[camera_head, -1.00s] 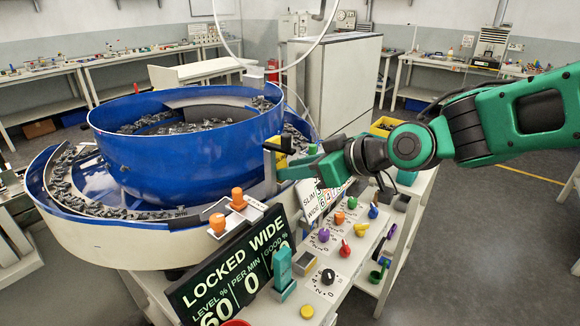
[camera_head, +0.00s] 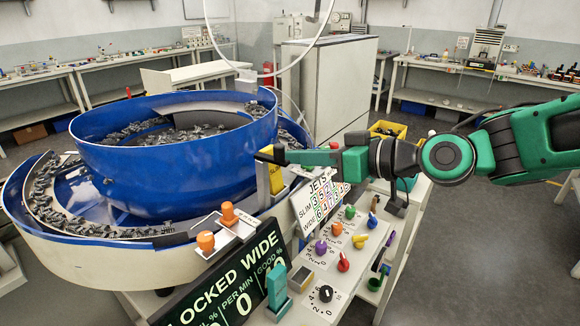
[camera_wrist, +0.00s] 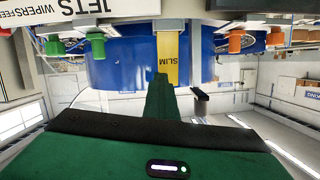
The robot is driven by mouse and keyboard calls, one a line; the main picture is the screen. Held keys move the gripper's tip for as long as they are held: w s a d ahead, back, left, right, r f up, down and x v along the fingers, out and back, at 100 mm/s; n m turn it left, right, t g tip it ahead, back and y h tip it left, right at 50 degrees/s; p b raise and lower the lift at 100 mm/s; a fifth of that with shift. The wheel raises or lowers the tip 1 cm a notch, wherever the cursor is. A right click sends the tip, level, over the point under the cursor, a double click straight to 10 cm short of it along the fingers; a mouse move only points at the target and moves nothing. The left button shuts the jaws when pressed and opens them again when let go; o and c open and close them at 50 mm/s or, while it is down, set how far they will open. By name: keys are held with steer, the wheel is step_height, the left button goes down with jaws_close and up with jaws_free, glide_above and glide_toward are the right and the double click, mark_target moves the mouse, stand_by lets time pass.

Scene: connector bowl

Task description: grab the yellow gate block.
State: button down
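The yellow gate block (camera_head: 276,179) stands upright at the right outer wall of the blue bowl (camera_head: 180,150). In the wrist view the yellow gate block (camera_wrist: 171,58) shows a "SLIM" label, with its lower end behind a green finger. My gripper (camera_head: 272,155) reaches in from the right, its dark tip at the top of the block in the head view. Whether it touches or grips the block is unclear. Only one finger shows clearly, so the finger gap cannot be judged.
A sign panel reading "LOCKED WIDE" (camera_head: 225,285) and a white board (camera_head: 318,200) stand in front of the block. Several coloured knobs sit on the bench at right, among them a purple one (camera_head: 320,247). Orange knobs (camera_head: 206,241) are mounted on the bowl's front rim.

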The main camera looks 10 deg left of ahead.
steer(key=w+d+r+h, duration=0.1)
steer(key=w+d+r, duration=0.1)
steer(key=d, duration=0.8)
steer(key=w+d+r+n+h, duration=0.1)
steer(key=w+d, duration=0.4)
steer(key=d, duration=0.6)
steer(key=shift+w+r+h, duration=0.15)
steer(key=shift+r+h, duration=0.35)
steer(key=shift+r, duration=0.5)
steer(key=c, duration=2.5)
jaws_free()
steer(key=shift+c, duration=0.2)
steer(key=o, duration=2)
